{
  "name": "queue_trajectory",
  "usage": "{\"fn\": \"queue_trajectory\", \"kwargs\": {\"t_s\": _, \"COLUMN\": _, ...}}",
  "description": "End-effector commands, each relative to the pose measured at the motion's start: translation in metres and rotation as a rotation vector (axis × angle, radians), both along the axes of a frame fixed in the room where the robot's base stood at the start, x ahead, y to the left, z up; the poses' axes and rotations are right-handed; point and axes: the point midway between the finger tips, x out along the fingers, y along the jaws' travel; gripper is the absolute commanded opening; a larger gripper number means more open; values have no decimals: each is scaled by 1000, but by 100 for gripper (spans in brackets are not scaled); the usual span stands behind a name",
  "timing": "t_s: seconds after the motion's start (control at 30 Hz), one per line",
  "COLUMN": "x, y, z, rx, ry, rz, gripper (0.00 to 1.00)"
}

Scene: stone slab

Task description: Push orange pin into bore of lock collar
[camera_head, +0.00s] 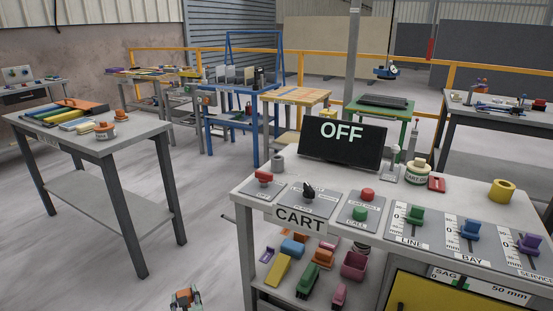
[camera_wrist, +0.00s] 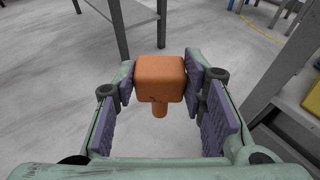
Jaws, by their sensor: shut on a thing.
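The orange pin (camera_wrist: 160,78) has a block-shaped head and a short, narrower shank pointing toward the bottom of the wrist view. My gripper (camera_wrist: 160,90) is shut on the head, between its purple pads. In the head view my gripper (camera_head: 186,299) shows at the bottom edge, over the floor, in front of and left of the cart, with orange between its fingers. I cannot tell for certain which thing is the lock collar. A yellow ring (camera_head: 502,190) with a hole in its top lies at the right of the cart top. No collar shows in the wrist view.
The cart (camera_head: 240,195) carries switches, sliders, a screen reading OFF (camera_head: 343,143) and a lower shelf of coloured blocks. A grey table (camera_head: 85,140) at the left bears bars and small round parts. Open floor (camera_head: 200,225) lies between them.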

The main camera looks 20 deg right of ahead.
Motion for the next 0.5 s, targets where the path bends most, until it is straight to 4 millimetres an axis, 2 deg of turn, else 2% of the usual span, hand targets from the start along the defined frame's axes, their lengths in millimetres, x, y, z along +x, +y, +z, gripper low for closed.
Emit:
{"fn": "queue_trajectory", "kwargs": {"t_s": 0.03, "x": 0, "y": 0, "z": 22, "rx": 0, "ry": -1, "rz": 0, "gripper": 3}}
{"fn": "queue_trajectory", "kwargs": {"t_s": 0.2, "x": 0, "y": 0, "z": 54, "rx": 0, "ry": -1, "rz": 0, "gripper": 3}}
{"fn": "queue_trajectory", "kwargs": {"t_s": 0.23, "x": -1, "y": 0, "z": 52, "rx": 3, "ry": 2, "rz": -1, "gripper": 3}}
{"fn": "queue_trajectory", "kwargs": {"t_s": 0.27, "x": -2, "y": 0, "z": 40, "rx": 9, "ry": 9, "rz": -5, "gripper": 3}}
{"fn": "queue_trajectory", "kwargs": {"t_s": 0.3, "x": -3, "y": 1, "z": 38, "rx": 11, "ry": 13, "rz": -5, "gripper": 3}}
{"fn": "queue_trajectory", "kwargs": {"t_s": 0.5, "x": -3, "y": 2, "z": 37, "rx": 10, "ry": 17, "rz": -2, "gripper": 3}}
